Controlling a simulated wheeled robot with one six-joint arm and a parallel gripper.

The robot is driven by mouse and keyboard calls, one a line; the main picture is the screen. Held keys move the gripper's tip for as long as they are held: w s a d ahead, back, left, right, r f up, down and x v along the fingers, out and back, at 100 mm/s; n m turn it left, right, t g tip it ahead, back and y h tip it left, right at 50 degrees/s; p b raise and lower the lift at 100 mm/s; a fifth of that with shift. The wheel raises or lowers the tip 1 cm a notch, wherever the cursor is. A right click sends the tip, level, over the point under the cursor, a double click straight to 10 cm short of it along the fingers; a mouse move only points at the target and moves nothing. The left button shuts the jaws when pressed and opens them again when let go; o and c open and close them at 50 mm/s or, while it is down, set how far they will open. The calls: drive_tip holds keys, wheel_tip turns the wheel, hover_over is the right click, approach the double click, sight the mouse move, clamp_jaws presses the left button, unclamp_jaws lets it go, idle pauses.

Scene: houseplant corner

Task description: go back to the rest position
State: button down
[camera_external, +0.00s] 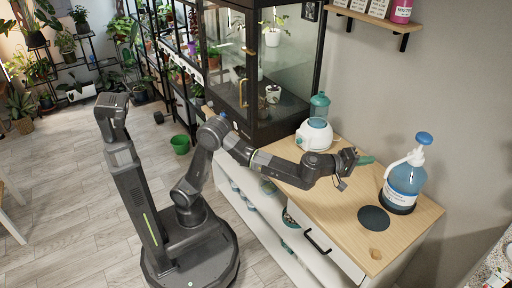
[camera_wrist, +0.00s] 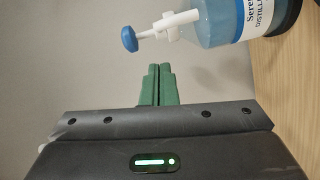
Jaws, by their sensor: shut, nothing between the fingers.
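My gripper (camera_external: 362,160) is over the wooden cabinet top in the external view, at the end of my outstretched arm. In the wrist view its two green fingers (camera_wrist: 158,85) are pressed together with nothing between them. A blue pump bottle with a white pump and blue cap (camera_external: 404,182) stands to the right of my gripper, apart from it.
The wooden top (camera_external: 328,204) holds a dark round pad (camera_external: 374,218) in front of the bottle and a white-and-teal device (camera_external: 314,134) behind my arm. A glass plant cabinet (camera_external: 262,70) stands at the back. A green bucket (camera_external: 180,144) is on the floor. Open floor lies at left.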

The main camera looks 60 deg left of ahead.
drive_tip(key=w+m+g+h, duration=0.2)
drive_tip(key=w+m+h, duration=0.1)
drive_tip(key=w, duration=0.8)
drive_tip(key=shift+d+f+h+b, duration=0.3)
drive_tip(key=shift+d+h+b, duration=0.15)
drive_tip(key=shift+h, duration=0.15)
drive_tip(key=shift+a+g, duration=0.1)
drive_tip(key=shift+g, duration=0.2)
drive_tip(key=shift+s+f, duration=0.1)
